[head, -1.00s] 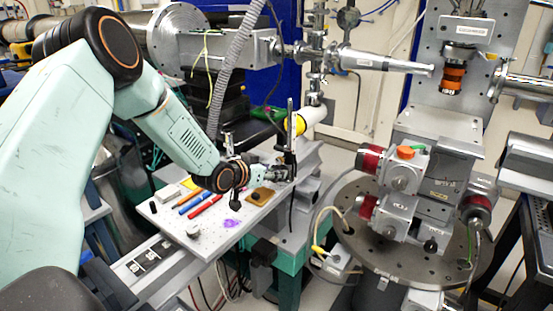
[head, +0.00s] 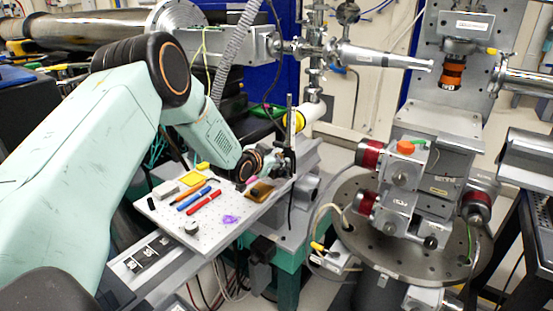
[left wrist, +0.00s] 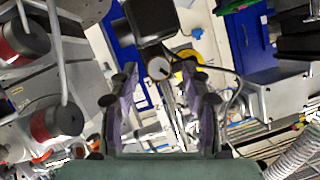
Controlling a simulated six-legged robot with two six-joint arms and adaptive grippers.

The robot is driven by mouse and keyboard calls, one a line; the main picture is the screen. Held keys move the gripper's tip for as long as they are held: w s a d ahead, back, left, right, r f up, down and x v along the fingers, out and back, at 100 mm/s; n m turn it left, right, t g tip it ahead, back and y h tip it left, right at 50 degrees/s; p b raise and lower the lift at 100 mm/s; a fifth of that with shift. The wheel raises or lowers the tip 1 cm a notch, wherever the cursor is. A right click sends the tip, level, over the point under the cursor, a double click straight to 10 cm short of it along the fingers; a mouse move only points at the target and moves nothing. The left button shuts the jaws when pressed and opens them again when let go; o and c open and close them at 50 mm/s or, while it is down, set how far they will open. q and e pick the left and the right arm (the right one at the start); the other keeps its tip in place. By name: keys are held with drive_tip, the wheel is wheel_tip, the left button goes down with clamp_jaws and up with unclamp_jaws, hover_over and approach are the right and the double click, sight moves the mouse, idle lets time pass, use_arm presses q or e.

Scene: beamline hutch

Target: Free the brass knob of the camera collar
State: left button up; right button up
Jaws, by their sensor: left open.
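A dark upright post (head: 291,122) stands at the far right end of the white perforated board, with dark clamp parts low on it. My left gripper (head: 274,163) is close beside these parts in the head view. In the left wrist view my left gripper (left wrist: 161,110) is open, its purple-padded fingers apart with nothing gripped. A black block (left wrist: 150,20) lies beyond the fingertips, with a small round pale knob (left wrist: 159,69) at its lower end, roughly in line with the gap. Its brass colour is not clear. The collar is hard to make out. My right gripper is not seen.
A round-based instrument stage (head: 405,262) stands at the right.

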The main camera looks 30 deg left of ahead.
use_arm(q)
drive_tip(key=shift+w+f, duration=0.15)
drive_tip(key=shift+w, duration=0.35)
drive_tip(key=shift+c, duration=0.3)
clamp_jaws()
